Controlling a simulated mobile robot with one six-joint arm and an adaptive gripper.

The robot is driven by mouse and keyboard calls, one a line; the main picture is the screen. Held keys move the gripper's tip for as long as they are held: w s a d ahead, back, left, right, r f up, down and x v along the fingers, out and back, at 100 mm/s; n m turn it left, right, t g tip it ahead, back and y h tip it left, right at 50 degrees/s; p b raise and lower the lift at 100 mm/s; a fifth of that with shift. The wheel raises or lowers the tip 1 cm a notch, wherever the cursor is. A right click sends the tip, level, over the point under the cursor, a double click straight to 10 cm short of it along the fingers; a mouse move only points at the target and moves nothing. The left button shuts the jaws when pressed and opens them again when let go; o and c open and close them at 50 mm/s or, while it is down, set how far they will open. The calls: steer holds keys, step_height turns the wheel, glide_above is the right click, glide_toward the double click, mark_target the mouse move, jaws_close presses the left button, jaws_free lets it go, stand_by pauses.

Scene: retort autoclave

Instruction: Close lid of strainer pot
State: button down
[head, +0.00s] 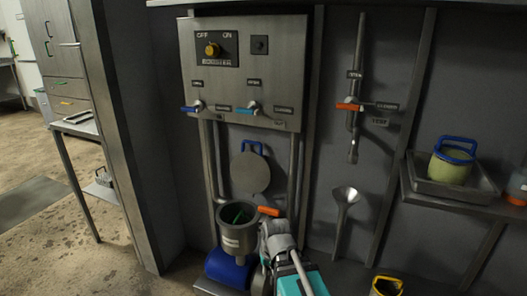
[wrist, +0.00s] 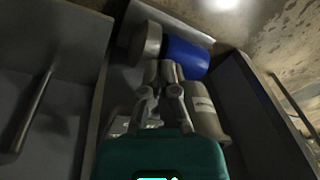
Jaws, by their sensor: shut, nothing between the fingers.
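The strainer pot (head: 238,237) is a grey metal cylinder with a label, standing low in front of the wall panel; its top is open and something green shows inside. Its lid (head: 250,174) is a round grey disc with a blue handle, standing upright behind and above the pot. My gripper (head: 272,228) is at the right side of the pot, near an orange handle (head: 268,211). In the wrist view my gripper (wrist: 165,72) is shut and empty, beside the labelled pot (wrist: 205,112). Whether it touches the pot, I cannot tell. The lid cannot be made out in the wrist view.
A blue cylindrical part (head: 228,268) is below the pot; it also shows in the wrist view (wrist: 186,58). Pipes run down both sides of the lid from a control panel (head: 245,70).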

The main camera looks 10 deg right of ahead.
mark_target(265, 152)
steer(key=w+r+m+t+y+p, duration=0.1)
steer(key=w+r+m+t+p, duration=0.1)
steer(key=w+r, duration=0.3)
steer(key=w+d+r+m+t+y+p, duration=0.1)
steer(key=w+r+m+t+p, duration=0.1)
steer(key=w+r+m+t, duration=0.3)
steer(key=w+d+r+m+t+y+p, duration=0.1)
steer(key=w+r+m+t+p, duration=0.1)
steer(key=w+r, duration=0.5)
steer(key=shift+w+d+r+m+t, duration=0.1)
steer(key=shift+w+m+t, duration=0.4)
steer(key=shift+w, duration=0.8)
steer(key=shift+w+d+r+m+t, duration=0.1)
steer(key=shift+w+m+t, duration=0.35)
steer(key=shift+w, duration=0.85)
steer(key=w+d+r+m+t+h+p, duration=0.1)
steer(key=w+d+r+m+t+h, duration=0.1)
steer(key=w+d+r+m+t, duration=0.2)
step_height(265, 152, up, 3)
steer(key=w+d+m, duration=0.1)
steer(key=d+m, duration=0.1)
steer(key=shift+d+m+h+p, duration=0.35)
steer(key=shift+d+h+p, duration=0.05)
steer(key=shift+f, duration=0.15)
